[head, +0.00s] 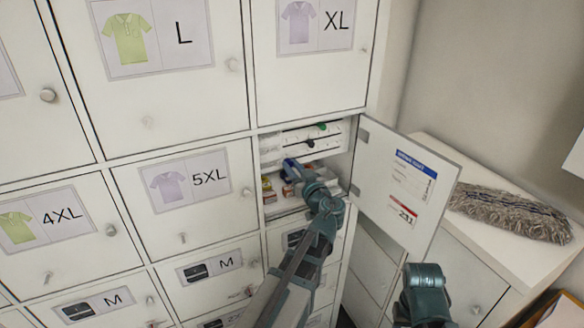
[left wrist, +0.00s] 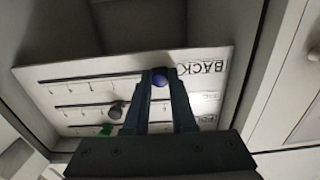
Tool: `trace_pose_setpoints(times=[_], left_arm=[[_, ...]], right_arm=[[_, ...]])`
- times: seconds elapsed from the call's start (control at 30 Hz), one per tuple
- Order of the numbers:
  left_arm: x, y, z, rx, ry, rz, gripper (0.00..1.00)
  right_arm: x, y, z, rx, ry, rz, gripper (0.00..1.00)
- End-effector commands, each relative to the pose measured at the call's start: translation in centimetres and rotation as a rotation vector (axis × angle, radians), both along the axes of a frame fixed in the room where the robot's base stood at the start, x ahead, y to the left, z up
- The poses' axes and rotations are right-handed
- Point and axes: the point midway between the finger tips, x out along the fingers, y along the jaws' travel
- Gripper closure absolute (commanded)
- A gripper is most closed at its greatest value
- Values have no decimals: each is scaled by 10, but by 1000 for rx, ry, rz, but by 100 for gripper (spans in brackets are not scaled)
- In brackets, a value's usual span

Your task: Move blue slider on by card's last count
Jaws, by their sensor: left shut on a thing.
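The blue slider (left wrist: 160,81) is a round knob between my left gripper's fingertips (left wrist: 161,76), which are shut on it. It sits on the top rail of a white slider board (left wrist: 85,72), close to the end marked BACK. In the head view my left gripper (head: 292,170) reaches into the open locker below the board (head: 332,139) and hides the blue knob there. A card (head: 411,182) with a blue header and a red label is on the open door's inner face; its small writing is unreadable. My right gripper is not seen.
A dark knob (left wrist: 115,110) and a green knob (left wrist: 106,129) sit on the other rails. Small boxes (head: 269,190) lie on the locker floor. The open door (head: 376,165) stands to the right. A grey mop head (head: 510,213) lies on a white cabinet.

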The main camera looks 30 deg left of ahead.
Motion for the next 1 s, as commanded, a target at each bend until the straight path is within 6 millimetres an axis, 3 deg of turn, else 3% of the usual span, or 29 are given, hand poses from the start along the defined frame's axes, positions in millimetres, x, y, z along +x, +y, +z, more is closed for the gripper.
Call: trace_pose_setpoints(times=[0.2, 0.4, 0.87, 0.9, 1.0], left_arm=[[45, -31, 0, 0, 0, -7, 100], [78, -58, 0, 0, 0, -4, 100], [85, -65, 0, 0, 0, -1, 100], [85, -65, 0, 0, 0, -1, 69], [85, -65, 0, 0, 0, -1, 51]], right_arm=[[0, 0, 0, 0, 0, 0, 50], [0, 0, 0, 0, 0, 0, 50], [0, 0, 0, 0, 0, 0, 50], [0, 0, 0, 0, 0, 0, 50], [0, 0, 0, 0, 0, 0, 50]])
